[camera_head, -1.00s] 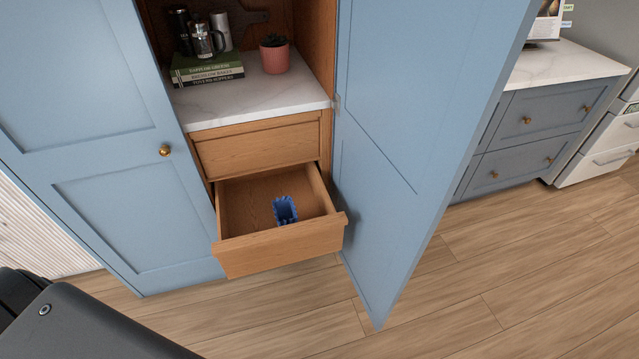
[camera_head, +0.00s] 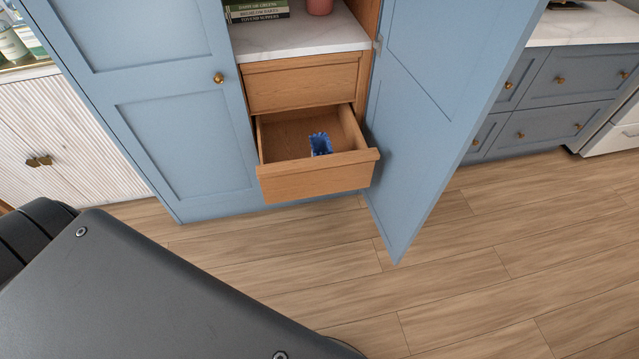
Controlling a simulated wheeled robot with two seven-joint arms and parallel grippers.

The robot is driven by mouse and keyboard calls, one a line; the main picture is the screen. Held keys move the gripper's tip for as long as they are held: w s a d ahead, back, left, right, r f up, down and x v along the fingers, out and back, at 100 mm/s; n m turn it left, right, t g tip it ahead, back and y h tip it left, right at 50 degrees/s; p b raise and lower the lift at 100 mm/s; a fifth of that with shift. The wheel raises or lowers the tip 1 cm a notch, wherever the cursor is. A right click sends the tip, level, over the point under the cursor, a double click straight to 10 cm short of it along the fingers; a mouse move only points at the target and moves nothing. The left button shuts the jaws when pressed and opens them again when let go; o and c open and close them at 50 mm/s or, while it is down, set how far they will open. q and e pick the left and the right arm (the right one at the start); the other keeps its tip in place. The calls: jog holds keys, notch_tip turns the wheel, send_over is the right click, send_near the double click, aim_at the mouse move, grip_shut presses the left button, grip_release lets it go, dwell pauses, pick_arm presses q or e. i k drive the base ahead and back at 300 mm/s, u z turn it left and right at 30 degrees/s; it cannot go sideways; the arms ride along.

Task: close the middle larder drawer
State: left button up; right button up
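A wooden larder drawer (camera_head: 316,180) stands pulled out below a shut wooden drawer (camera_head: 300,86). A small blue ribbed container (camera_head: 320,144) sits inside the open drawer, towards its right side. The larder's marble shelf (camera_head: 300,36) lies above both drawers. Neither of my grippers shows in the head view, so I cannot see whether they are open or shut. A dark grey part of my own body fills the lower left and is apart from the drawer in the picture.
The blue larder door (camera_head: 440,110) stands open on the drawer's right and juts forward. The left blue door (camera_head: 185,130) with a brass knob (camera_head: 218,78) is shut. A white fluted cabinet (camera_head: 65,140) is at far left. The wooden floor (camera_head: 450,290) in front is clear.

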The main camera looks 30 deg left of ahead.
aim_at(288, 170)
jog(key=u, duration=0.75)
jog(key=i, duration=0.5)
jog(key=k, duration=1.25)
jog(key=z, duration=0.95)
jog(key=i, duration=1.6)
jog(key=u, duration=0.2)
